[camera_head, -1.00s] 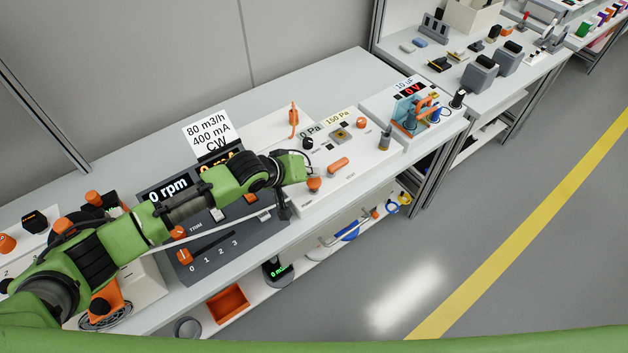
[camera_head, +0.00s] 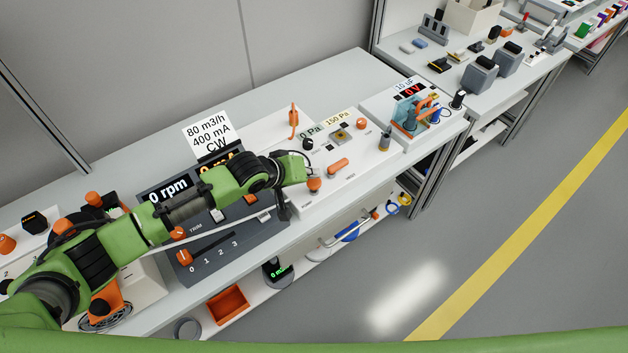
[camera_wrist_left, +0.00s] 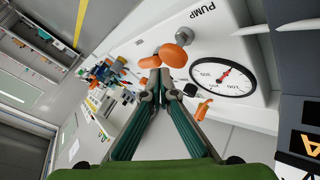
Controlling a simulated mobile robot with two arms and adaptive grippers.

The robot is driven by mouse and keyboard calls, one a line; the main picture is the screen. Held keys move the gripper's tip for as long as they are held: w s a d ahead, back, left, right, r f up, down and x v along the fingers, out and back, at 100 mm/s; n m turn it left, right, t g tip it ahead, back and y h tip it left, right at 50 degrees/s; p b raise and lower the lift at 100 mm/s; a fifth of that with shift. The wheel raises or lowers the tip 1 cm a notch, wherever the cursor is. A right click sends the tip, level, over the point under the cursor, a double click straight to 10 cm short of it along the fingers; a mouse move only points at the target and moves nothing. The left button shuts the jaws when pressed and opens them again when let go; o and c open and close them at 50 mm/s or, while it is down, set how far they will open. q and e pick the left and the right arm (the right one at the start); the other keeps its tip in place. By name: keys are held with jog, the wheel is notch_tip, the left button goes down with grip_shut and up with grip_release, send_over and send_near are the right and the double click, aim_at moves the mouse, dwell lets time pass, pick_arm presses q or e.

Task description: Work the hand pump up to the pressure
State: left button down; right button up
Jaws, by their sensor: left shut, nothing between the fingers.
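The white pump panel (camera_head: 345,182) stands on the bench. It carries a display reading 0 Pa (camera_head: 311,133) and a card reading 150 Pa (camera_head: 338,118). An orange knob (camera_head: 314,184) and an orange lever (camera_head: 338,165) are on its face. In the left wrist view the word PUMP (camera_wrist_left: 200,10) is printed near an orange knob (camera_wrist_left: 170,57), and a round dial gauge (camera_wrist_left: 223,77) with a red needle is beside it. My left gripper (camera_wrist_left: 165,78) is shut and empty, its tips close to the orange knob; contact cannot be told. My right gripper is not in view.
A dark control box (camera_head: 215,240) reading 0 rpm lies under my left arm. Below are a shelf and an orange tray (camera_head: 228,304). The floor on the right is clear.

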aim_at(315, 181)
pick_arm(q)
jog(key=shift+f, duration=0.2)
jog(key=shift+f, duration=0.2)
jog(key=shift+f+b, duration=0.7)
jog(key=shift+f, duration=0.45)
dwell(0.9)
jog(key=shift+r+p, duration=1.5)
jog(key=shift+r, duration=0.05)
notch_tip(315, 181, up, 5)
jog(key=p, duration=0.5)
